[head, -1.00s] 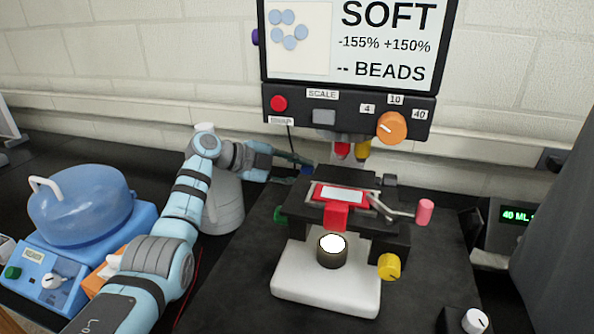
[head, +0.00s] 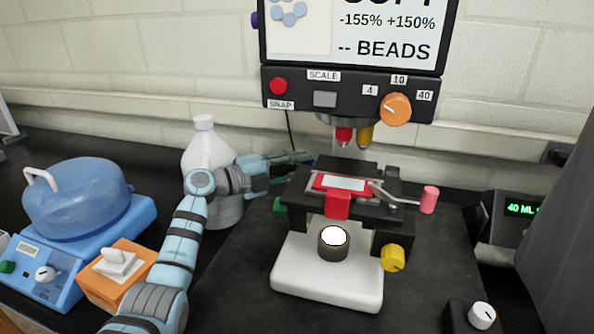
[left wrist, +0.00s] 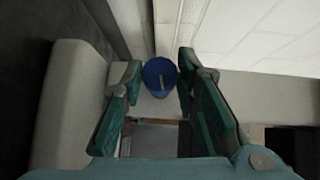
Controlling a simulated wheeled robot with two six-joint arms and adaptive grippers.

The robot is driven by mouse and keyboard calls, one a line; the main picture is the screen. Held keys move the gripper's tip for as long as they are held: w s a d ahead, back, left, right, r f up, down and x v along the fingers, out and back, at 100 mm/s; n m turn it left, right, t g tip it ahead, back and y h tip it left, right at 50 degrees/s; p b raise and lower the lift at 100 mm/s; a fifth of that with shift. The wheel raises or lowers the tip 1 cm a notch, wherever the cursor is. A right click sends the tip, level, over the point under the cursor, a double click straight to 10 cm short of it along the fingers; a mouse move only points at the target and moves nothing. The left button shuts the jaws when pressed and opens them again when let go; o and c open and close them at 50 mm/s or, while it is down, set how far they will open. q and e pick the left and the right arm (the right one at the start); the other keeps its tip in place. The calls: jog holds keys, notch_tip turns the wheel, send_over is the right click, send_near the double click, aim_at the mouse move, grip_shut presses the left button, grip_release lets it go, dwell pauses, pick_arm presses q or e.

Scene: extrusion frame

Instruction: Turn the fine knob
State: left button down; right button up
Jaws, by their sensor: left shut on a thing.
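A blue knob (left wrist: 157,78) shows in the left wrist view between the tips of my left gripper (left wrist: 159,74), with a pale line across its face. The green-padded fingers are shut on it, one at each side. In the head view my left gripper (head: 298,158) reaches from the left to the back left of the black microscope stage (head: 372,222), and the blue knob is hidden there. The microscope also has a yellow knob (head: 393,258) at its front right and a green knob (head: 281,207) at its left. My right gripper is not in view.
A white jug (head: 204,140) stands behind my left arm. The screen housing (head: 345,97) is above the stage. A small box with a white dial (head: 481,315) is at the front right.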

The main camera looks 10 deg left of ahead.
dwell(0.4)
pick_arm(q)
jog(key=c, duration=1.2)
grip_release()
jog(key=shift+c, duration=0.2)
